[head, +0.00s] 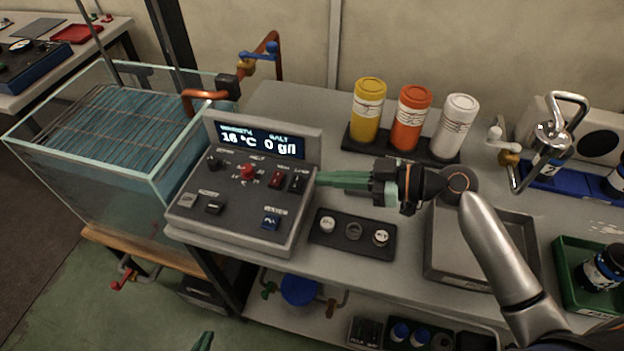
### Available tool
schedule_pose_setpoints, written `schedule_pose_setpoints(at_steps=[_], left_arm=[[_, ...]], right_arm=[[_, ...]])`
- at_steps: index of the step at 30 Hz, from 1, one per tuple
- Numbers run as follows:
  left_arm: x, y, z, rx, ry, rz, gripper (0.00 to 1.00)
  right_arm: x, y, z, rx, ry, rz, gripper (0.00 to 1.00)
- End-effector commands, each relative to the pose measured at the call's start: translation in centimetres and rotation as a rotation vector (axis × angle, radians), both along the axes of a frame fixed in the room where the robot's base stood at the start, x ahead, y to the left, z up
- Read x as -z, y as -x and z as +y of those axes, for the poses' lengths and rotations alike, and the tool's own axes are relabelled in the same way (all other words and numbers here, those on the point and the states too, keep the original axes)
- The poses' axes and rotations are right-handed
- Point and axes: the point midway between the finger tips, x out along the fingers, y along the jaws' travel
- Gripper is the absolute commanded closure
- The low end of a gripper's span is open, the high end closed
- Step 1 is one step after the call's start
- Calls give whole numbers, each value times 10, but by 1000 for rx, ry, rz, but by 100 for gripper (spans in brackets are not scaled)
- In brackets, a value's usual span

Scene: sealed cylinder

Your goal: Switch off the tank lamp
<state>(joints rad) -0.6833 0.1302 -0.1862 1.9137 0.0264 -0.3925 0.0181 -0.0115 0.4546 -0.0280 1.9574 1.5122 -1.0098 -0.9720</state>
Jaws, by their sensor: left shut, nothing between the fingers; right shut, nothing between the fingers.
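A grey control box (240,200) stands at the left end of the bench, with a lit display reading 16 °C and 0 g/l. Its sloping face has a red rocker switch (276,179), a black switch (297,183) at the right edge, a blue switch (270,222) and further small controls. The labels are too small to read surely. My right gripper (322,179) is shut and empty, its green fingertips just right of the black switch; contact cannot be told. My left gripper (203,341) shows only a green tip at the bottom edge. No tank lamp is clearly visible.
A glass tank (90,150) of water stands left of the box. Yellow (368,110), orange (410,118) and white (455,128) jars stand behind my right gripper. A dark tray with round pieces (352,234) and a grey tray (440,265) lie in front.

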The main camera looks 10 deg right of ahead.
Motion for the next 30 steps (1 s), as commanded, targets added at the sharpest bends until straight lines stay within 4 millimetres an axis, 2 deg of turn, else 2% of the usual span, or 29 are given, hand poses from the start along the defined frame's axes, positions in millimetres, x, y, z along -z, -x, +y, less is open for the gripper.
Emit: schedule_pose_setpoints(at_steps=[3, 9, 30], left_arm=[[8, -1, 1, -2, -3, 0, 100], [11, -1, 2, -2, -3, -1, 100], [10, -3, 1, -1, -3, -5, 100]], right_arm=[[-3, 13, -20, 1, 3, 0, 100], [-10, 24, -37, 0, 0, 0, 100], [-12, 26, -40, 0, -1, -1, 100]])
